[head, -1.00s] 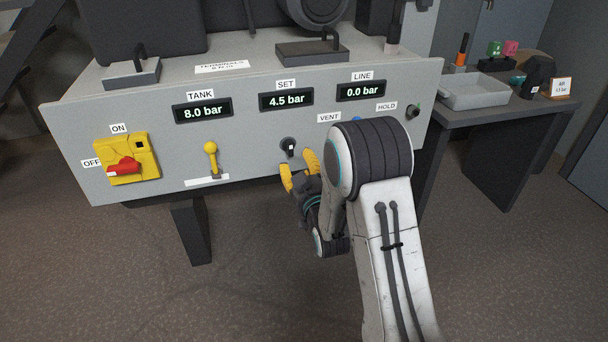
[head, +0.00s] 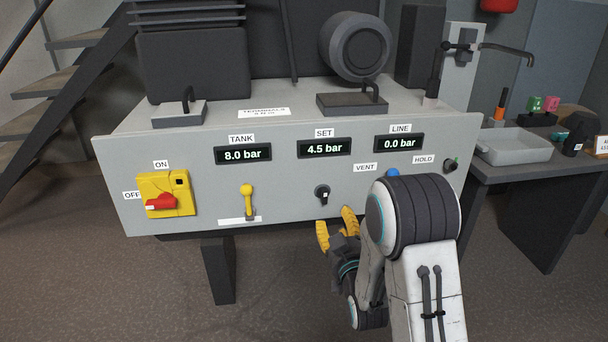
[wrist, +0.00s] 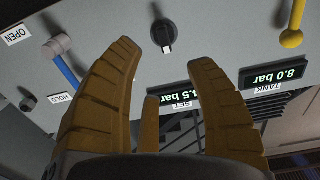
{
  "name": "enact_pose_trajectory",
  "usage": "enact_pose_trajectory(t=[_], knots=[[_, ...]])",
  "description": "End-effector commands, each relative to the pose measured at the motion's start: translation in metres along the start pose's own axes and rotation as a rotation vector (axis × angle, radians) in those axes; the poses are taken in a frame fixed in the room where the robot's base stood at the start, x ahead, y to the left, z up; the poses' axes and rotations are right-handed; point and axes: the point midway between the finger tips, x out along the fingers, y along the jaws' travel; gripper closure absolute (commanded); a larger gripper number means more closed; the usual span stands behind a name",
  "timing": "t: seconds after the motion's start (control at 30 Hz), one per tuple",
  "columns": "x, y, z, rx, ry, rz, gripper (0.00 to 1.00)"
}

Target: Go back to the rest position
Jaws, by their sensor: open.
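My gripper (head: 336,230) is open and empty, with yellow fingers, below the black knob (head: 322,193) under the SET display (head: 323,148). In the wrist view the fingers of my gripper (wrist: 160,80) stand apart, and the knob (wrist: 164,33) shows beyond them, not touched. The displays read TANK 8.0 bar (head: 242,155), SET 4.5 bar and LINE 0.0 bar (head: 398,143). My arm hides part of the panel's lower right side.
The grey panel (head: 290,185) carries a yellow box with a red switch handle (head: 160,203), a yellow lever (head: 248,200) and a blue part (head: 392,173) by VENT. A side table with a grey tray (head: 513,146) stands at right. Floor (head: 90,290) is clear at lower left.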

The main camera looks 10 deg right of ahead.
Motion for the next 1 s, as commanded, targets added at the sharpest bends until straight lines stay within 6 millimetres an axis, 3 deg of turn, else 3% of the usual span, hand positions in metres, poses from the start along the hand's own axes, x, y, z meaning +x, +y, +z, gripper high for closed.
enact_pose_trajectory(t=[0.17, 0.47, 0.77, 1.0], knots=[[-0.001, 0.000, -0.024, 0.000, -0.033, 0.000, 0.50], [-0.018, -0.002, -0.113, -0.003, -0.245, -0.001, 0.50], [-0.064, -0.003, -0.201, -0.005, -0.498, -0.003, 0.50], [-0.120, -0.004, -0.271, -0.008, -0.700, -0.005, 0.50]])
